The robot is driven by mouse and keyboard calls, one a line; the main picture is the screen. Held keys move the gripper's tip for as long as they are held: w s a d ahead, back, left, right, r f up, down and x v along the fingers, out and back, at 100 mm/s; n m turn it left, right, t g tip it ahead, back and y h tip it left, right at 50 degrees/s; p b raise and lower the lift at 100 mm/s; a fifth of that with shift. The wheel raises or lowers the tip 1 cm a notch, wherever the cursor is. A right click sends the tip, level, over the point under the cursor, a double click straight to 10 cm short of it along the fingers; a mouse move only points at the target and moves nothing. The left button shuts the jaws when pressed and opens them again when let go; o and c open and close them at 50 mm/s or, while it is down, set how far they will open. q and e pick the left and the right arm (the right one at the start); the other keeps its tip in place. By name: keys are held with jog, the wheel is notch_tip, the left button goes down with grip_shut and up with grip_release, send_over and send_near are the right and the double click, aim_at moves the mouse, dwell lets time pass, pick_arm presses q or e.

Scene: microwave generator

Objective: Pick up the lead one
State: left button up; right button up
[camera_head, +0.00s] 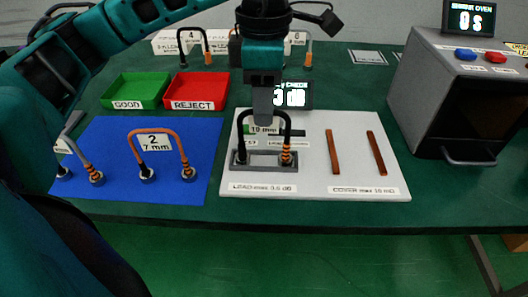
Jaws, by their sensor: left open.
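My left gripper (263,118) points down over the white board and is open; I see its fingers from the side. Just below it, a black lead (242,130) with an orange-striped end stands arched on the grey test fixture (265,160). The gripper overlaps the top of this arch, and I cannot tell whether they touch. On the blue mat (110,190) are an orange lead (152,132) by the "2 / 7 mm" card and a grey lead (76,123) at the left edge, its card mostly hidden. My right gripper is out of view.
A green GOOD tray (137,88) and a red REJECT tray (196,90) stand behind the mat. More leads stand on cards at the back. Two copper-brown strips (377,152) lie on the white board (310,191). A grey microwave oven (450,80) stands at right.

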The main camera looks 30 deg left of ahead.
pick_arm(q)
notch_tip(320, 180, down, 4)
jog(key=shift+f, duration=0.2)
jog(key=shift+c, duration=0.3)
grip_shut()
